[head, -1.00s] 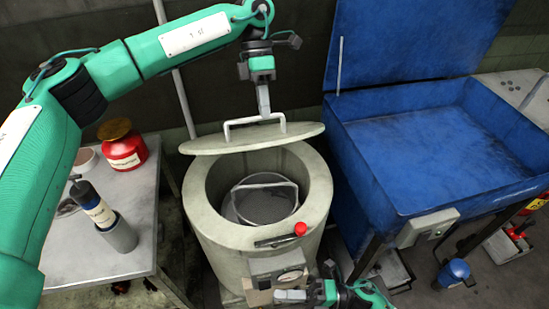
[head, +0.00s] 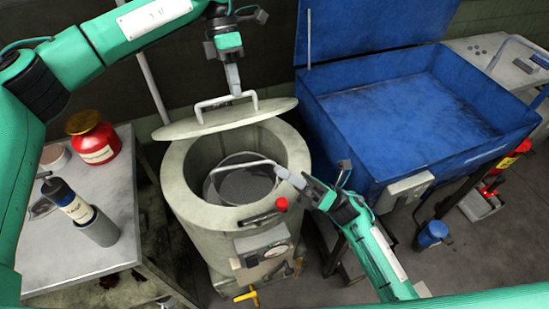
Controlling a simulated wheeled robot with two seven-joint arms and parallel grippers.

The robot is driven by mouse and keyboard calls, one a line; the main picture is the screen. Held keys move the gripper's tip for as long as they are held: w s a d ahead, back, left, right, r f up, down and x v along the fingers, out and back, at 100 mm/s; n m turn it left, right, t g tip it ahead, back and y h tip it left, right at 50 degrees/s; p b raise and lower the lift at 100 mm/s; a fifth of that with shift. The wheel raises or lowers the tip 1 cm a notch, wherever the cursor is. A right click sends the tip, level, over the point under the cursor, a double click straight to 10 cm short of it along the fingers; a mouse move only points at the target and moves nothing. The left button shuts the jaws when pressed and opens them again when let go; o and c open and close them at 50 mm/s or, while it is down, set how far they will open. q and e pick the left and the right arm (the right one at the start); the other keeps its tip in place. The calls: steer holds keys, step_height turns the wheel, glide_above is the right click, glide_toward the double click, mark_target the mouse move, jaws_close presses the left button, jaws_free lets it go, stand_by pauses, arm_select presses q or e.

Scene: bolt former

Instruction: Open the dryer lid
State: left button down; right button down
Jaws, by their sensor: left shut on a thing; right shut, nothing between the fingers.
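The dryer (head: 189,222) is a beige drum with its top open. Its round lid (head: 180,128) is raised and tilted behind the opening. My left gripper (head: 234,90) is shut on the lid's handle (head: 203,107), above the drum. My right gripper (head: 284,175) is shut and empty over the right side of the opening. Its tips are by a metal basket (head: 240,186) with a wire handle inside the drum. I cannot tell whether they touch the handle.
A blue wash tank (head: 400,125) with its cover up stands to the right. A grey table (head: 60,245) at the left carries a red can (head: 93,140) and a dark bottle in a grey cup (head: 98,230). A red knob (head: 281,204) sits on the dryer's front rim.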

steer(key=w+d+r+x, duration=0.1)
steer(key=x, duration=1)
steer(key=shift+w+r, duration=0.35)
steer(key=shift+r, duration=0.1)
steer(key=shift+r, duration=0.1)
steer(key=shift+w+a+r, duration=0.1)
steer(key=shift+w+r, duration=0.65)
steer(key=shift+r, duration=0.25)
